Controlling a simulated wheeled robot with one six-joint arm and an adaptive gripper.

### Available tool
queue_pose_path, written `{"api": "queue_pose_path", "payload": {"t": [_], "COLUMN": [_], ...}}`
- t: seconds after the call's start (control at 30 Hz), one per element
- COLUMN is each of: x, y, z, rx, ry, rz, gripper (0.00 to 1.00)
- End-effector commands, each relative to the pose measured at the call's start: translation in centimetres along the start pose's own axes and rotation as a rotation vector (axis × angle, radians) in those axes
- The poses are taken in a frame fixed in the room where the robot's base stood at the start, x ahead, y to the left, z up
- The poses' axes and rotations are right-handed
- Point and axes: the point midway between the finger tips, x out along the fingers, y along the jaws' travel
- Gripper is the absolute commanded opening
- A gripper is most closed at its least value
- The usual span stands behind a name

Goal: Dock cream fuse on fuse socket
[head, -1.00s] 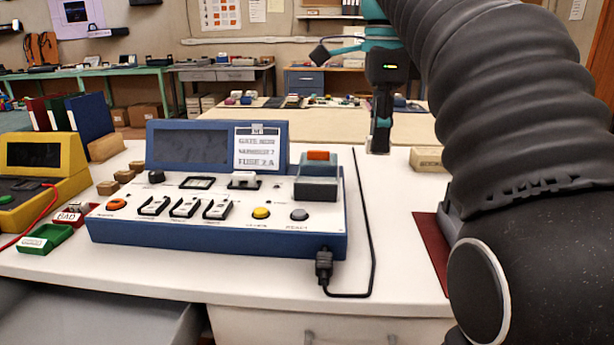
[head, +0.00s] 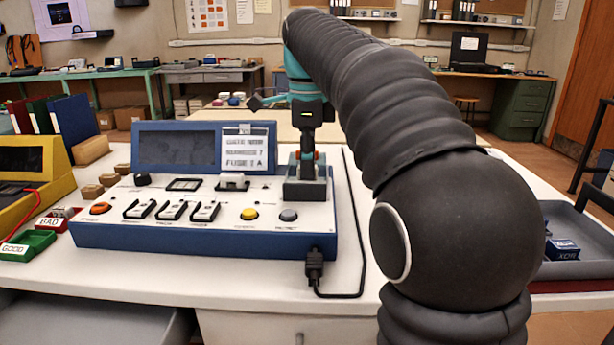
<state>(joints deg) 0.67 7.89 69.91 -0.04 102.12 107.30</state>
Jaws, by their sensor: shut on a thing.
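My gripper (head: 307,172) points down at the right end of the blue console. It is shut on the orange handle (head: 316,156) on top of a grey block (head: 305,189); orange shows on both sides of the fingers. The block sits on the console's (head: 205,237) white top. A small whitish piece (head: 233,181) stands on the panel left of the gripper, below a paper card (head: 243,151) with a fuse line on it. I cannot tell whether this piece is the cream fuse or the socket. No other fuse can be made out.
The panel has several black-and-white switches (head: 172,211), a yellow button (head: 249,214) and a grey button (head: 288,215). A black cable (head: 358,240) runs along the right side. Green (head: 27,245) and red bins, wooden blocks and a yellow device (head: 32,180) stand left.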

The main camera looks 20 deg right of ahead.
Motion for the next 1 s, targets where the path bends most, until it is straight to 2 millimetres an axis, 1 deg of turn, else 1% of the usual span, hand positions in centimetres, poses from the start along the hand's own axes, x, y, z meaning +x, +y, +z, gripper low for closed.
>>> {"api": "queue_pose_path", "payload": {"t": [0.03,0.17,0.57,0.6,0.63,0.9,1.0], "x": [1.0,2.2,2.6,2.6,2.6,2.5,2.1], "y": [0.1,0.1,0.0,0.0,0.0,0.0,0.0], "z": [0.0,-0.1,-0.1,-0.1,-0.1,-0.1,0.0], "rx": [0.0,0.0,0.0,0.0,0.0,0.0,0.0], "ry": [0.001,0.001,0.0,0.0,0.0,0.0,0.0], "rz": [0.002,0.002,0.0,0.0,0.0,0.0,0.0], "gripper": [0.0,0.0,0.0,0.25,0.3,0.3,0.3]}}
